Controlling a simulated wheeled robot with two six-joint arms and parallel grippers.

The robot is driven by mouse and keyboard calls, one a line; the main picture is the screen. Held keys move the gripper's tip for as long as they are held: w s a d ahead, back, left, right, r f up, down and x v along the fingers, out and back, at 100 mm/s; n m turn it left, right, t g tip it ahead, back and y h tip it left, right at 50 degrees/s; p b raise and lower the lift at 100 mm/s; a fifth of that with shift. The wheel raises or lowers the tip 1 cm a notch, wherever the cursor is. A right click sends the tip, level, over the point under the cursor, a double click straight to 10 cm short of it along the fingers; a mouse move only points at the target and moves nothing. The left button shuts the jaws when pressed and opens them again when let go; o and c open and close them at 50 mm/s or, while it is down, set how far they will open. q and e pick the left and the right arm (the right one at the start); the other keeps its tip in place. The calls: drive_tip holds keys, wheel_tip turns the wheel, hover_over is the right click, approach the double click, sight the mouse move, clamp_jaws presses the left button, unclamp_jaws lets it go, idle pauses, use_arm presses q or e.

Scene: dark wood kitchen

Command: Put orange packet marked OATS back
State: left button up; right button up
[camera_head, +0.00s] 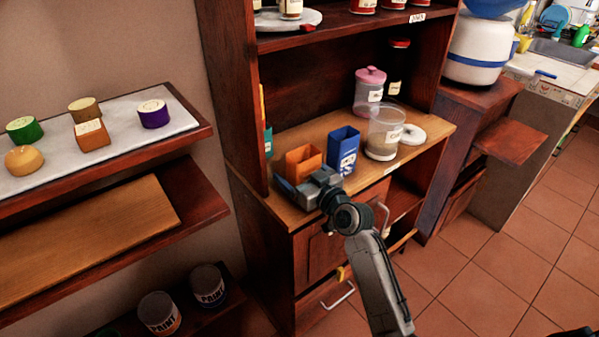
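An orange open-topped packet (303,160) stands on the wooden counter of the hutch, left of a blue packet (344,150). Its front bottom is hidden by my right gripper (290,190), and no OATS marking is readable on it. The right arm comes in from the lower right. The gripper is low at the counter's front edge, close in front of the orange packet. I cannot tell whether it touches the packet or whether its fingers are open or shut. My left gripper is not in view.
A clear container (384,135), its white lid (412,135) and a pink-lidded jar (369,88) stand right of the packets. A side shelf (60,165) holds coloured round items and an orange block (92,135). Paint cans (158,312) sit below. The tiled floor is clear at right.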

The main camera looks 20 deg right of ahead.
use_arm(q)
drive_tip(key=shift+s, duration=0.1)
use_arm(e)
drive_tip(key=shift+s+d, duration=0.1)
drive_tip(key=shift+s, duration=0.1)
drive_tip(key=shift+s+d, duration=0.25)
drive_tip(key=shift+s, duration=0.4)
drive_tip(key=b+v, duration=0.1)
drive_tip(key=v, duration=0.8)
drive_tip(key=s+d+f+m+g+h, duration=0.15)
drive_tip(key=s+f+g, duration=0.3)
drive_tip(key=f, duration=0.75)
drive_tip(key=s+d+f+g+h, duration=0.1)
drive_tip(key=s+f+g+h, duration=0.15)
drive_tip(key=s+f, duration=0.65)
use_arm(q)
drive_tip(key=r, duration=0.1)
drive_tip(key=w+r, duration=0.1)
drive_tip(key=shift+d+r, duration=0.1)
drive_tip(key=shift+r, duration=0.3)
use_arm(e)
drive_tip(key=s+d+f+m+g+h, duration=0.2)
drive_tip(key=s+f+g, duration=0.5)
drive_tip(key=s+f, duration=0.8)
wheel_tip(320, 180, down, 4)
drive_tip(key=shift+s+d+f+g+h, duration=0.1)
drive_tip(key=shift+s+d+g+h, duration=0.15)
drive_tip(key=shift+d+g+h, duration=0.25)
drive_tip(key=shift+d, duration=0.1)
